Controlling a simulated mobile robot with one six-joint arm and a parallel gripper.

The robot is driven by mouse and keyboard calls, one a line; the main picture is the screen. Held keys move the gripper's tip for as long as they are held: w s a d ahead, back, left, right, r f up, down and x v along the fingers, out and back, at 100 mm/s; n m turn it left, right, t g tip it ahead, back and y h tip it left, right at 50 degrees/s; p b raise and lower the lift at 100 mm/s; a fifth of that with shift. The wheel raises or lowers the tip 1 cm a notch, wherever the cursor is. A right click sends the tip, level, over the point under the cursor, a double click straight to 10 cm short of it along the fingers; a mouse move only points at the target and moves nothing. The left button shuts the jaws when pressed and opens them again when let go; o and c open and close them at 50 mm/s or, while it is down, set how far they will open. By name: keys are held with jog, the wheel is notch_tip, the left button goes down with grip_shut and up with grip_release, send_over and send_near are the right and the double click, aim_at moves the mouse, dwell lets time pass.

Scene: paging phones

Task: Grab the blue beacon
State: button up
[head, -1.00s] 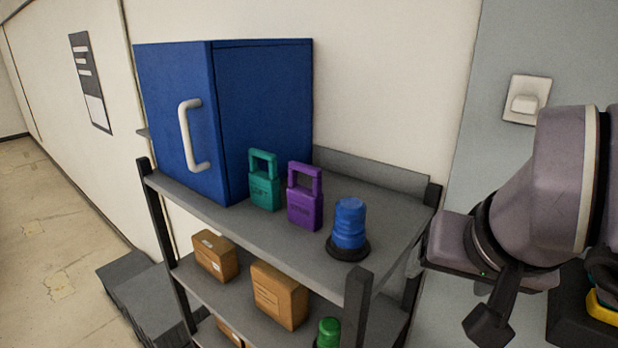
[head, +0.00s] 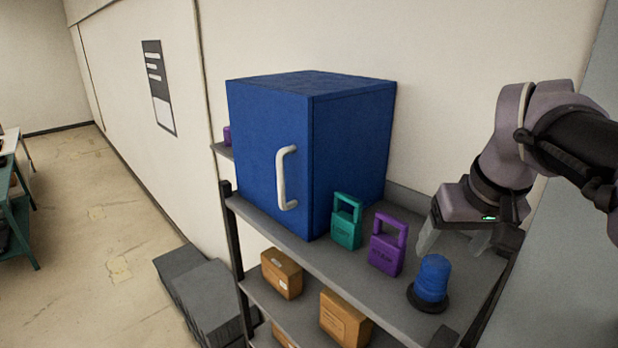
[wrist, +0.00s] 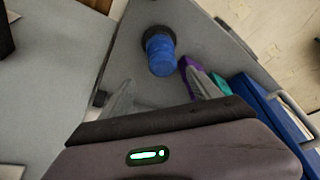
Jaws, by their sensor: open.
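The blue beacon (head: 432,278) stands upright on a dark round base on the shelf's top board, near its right front end. In the wrist view the beacon (wrist: 160,54) lies ahead of my gripper, between the lines of the two fingers but beyond their tips. My gripper (head: 452,246) is open and empty, above the back of the top board, behind the beacon. Its pale fingers also show in the wrist view (wrist: 157,85), spread apart. Nothing hides the beacon.
A purple padlock-shaped item (head: 387,247) stands just left of the beacon, with a teal one (head: 347,222) beyond it. A large blue cabinet (head: 270,150) with a white handle fills the left of the grey shelf (head: 310,255). Cardboard boxes (head: 345,318) sit on the lower board.

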aim_at(440, 259)
jog(key=b+x, duration=0.1)
jog(key=x, duration=0.2)
jog(key=shift+w+a+f, duration=0.1)
jog(key=shift+f, duration=0.2)
jog(key=b+x, duration=0.4)
jog(key=x, duration=0.1)
jog(key=shift+s+a+f+b, duration=0.15)
jog(key=shift+s+a+b, duration=0.15)
jog(key=shift+s, duration=0.05)
jog(key=shift+w+f, duration=0.15)
jog(key=shift+w, duration=0.1)
jog(key=shift+r, duration=0.2)
jog(key=shift+c, duration=0.4)
jog(key=shift+s, duration=0.1)
jog(key=c, duration=0.7)
grip_shut()
